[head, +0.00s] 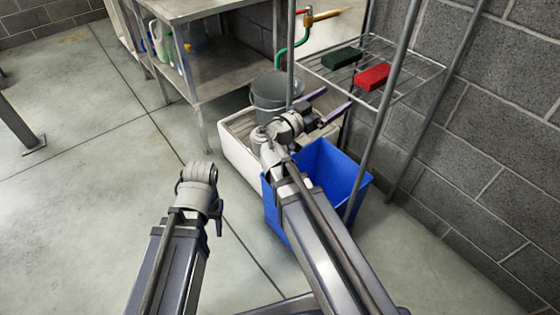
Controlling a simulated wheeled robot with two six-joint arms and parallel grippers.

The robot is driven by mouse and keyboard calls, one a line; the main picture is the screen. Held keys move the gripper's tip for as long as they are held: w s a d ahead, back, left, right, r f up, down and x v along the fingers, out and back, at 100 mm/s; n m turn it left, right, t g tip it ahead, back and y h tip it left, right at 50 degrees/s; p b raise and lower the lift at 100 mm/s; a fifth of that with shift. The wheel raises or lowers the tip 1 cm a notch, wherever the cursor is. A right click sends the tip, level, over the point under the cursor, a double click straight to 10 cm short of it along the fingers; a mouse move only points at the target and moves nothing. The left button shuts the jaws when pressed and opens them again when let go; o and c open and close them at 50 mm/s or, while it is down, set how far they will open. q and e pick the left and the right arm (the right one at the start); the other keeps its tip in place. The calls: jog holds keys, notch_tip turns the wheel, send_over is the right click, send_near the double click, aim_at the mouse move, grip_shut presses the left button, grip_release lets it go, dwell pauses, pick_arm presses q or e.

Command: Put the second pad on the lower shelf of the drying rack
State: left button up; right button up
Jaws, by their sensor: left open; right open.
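A dark green pad (342,57) and a red pad (372,77) lie side by side, apart, on a wire shelf of the drying rack (418,78). No other shelf of the rack shows clearly. My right gripper (331,102) is open and empty, its fingers pointing towards the rack, left of and nearer than the pads. It appears apart from both. My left gripper (205,192) is over the open floor at the left, away from the pads. It is open, with its fingers mostly hidden behind the wrist.
A blue bin (345,180) stands below my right forearm. Rack posts rise in front of the shelf. A metal table (215,85) with bottles is behind.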

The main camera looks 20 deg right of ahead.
jog(key=s+a+f+n+g+y, duration=0.25)
jog(key=a+f+n+y, duration=0.2)
jog(key=f, duration=0.45)
jog(key=s+a+f+n+g+y, duration=0.2)
jog(key=s+a+f+n+y, duration=0.3)
jog(key=f, duration=0.3)
jog(key=s+a+f+n+g+y, duration=0.1)
jog(key=s+a+f+n+y, duration=0.2)
jog(key=a, duration=0.5)
jog(key=s+a+f+n+g+y, duration=0.2)
jog(key=s+a+f+n+y, duration=0.1)
jog(key=a, duration=0.5)
jog(key=shift+s+a+f+n+y, duration=0.4)
jog(key=shift+s+n, duration=0.25)
jog(key=shift+n, duration=0.2)
jog(key=shift+c, duration=0.2)
